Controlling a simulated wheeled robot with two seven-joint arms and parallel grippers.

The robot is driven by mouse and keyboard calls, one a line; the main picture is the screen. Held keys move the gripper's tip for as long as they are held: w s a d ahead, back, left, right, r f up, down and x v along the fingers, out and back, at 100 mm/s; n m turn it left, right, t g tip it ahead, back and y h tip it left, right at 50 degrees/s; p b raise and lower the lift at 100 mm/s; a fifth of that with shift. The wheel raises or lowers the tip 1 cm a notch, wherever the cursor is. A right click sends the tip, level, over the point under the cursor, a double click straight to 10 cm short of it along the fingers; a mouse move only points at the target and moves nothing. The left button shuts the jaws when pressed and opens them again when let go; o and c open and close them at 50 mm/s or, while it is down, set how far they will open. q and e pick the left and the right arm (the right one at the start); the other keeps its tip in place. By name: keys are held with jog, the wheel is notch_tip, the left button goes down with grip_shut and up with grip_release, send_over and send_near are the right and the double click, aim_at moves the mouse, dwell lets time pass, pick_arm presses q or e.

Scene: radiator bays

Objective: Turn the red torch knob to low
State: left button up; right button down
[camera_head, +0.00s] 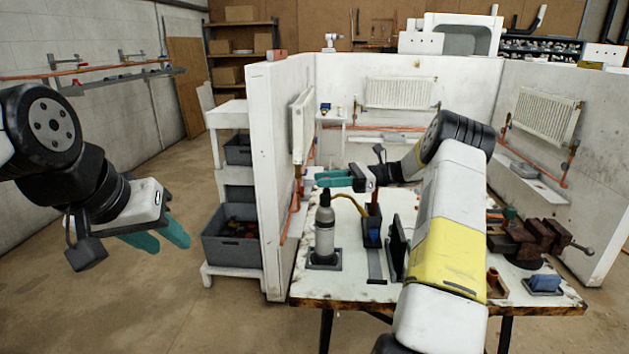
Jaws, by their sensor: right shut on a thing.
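A grey torch bottle (325,228) stands upright in a dark square holder on the white bench (345,292). A yellow hose (351,201) runs from near its top to a dark stand with a blue part (372,233). My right gripper (330,179) has its teal fingers at the top of the bottle and is shut on the red torch knob. The fingers hide the knob, so its setting cannot be seen. My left gripper (160,238) hangs in free space left of the bay, empty, its teal fingers apart.
A brown vise (535,240) and a blue item (545,283) are at the bench's right. A dark upright plate (398,247) stands near my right arm. A white partition (270,180) and shelf with grey bins (232,235) stand left. The left floor is clear.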

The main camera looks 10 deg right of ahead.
jog(key=c, duration=1.1)
grip_release()
jog(key=d, duration=0.7)
jog(key=shift+d, duration=0.4)
